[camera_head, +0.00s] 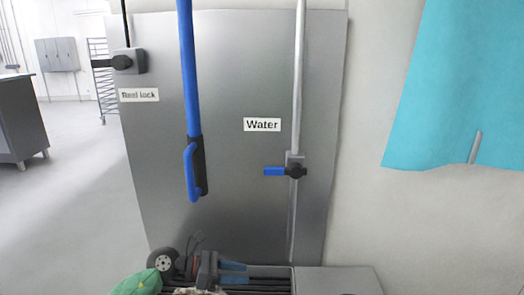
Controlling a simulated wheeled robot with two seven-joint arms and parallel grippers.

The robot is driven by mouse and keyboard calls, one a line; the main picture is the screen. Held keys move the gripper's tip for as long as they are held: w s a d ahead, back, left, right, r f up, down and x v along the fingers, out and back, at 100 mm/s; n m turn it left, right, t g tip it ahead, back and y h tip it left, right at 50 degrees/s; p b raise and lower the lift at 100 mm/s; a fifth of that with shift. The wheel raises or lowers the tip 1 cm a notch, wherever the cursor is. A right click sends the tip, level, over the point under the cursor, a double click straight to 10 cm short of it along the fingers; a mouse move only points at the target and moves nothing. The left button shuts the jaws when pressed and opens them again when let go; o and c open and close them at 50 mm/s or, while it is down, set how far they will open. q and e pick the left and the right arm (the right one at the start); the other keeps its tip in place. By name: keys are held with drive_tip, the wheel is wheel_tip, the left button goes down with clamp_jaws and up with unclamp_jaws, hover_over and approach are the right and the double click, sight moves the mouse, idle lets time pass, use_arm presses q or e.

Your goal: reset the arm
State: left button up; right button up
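My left gripper (233,273) appears low in the camera_head view, at the bottom edge left of centre. Its dark body is at the left, and two bluish fingers point right with a gap between them. I see nothing between the fingers. It is below the steel panel (235,190) and apart from the blue hose handle and the valve. My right gripper is not in view.
A blue hose (188,70) hangs with its handle (190,168) before the panel. The panel carries a "Reel lock" lever (123,62) and a blue-handled water valve (291,171). A grey box (338,281) is lower right; open floor (75,190) lies left.

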use_arm(q)
wheel_tip(320, 180, up, 7)
drive_tip(key=a+n+t, duration=0.3)
drive_tip(key=n+t, duration=1.2)
drive_tip(key=n, duration=0.4)
drive_tip(key=s+a+f+n+y, duration=0.2)
drive_tip(key=a+f+n+y, duration=0.4)
drive_tip(key=n+y, duration=0.3)
drive_tip(key=s+a+f+n+y, duration=0.3)
drive_tip(key=a+f+n+y, duration=0.3)
drive_tip(key=n, duration=0.6)
drive_tip(key=s+f+n+g, duration=0.4)
drive_tip(key=s+f+g, duration=0.35)
drive_tip(key=s, duration=0.45)
drive_tip(key=s+f+n+g, duration=0.4)
drive_tip(key=s+f+g, duration=0.2)
drive_tip(key=s+f, duration=0.5)
drive_tip(key=s+d+f+g, duration=0.1)
drive_tip(key=d+f, duration=0.2)
drive_tip(key=f, duration=0.2)
drive_tip(key=s+d+f+g+h, duration=0.1)
drive_tip(key=s+d+f, duration=0.1)
drive_tip(key=f, duration=0.4)
drive_tip(key=shift+s+d+f, duration=0.3)
drive_tip(key=shift+d, duration=0.35)
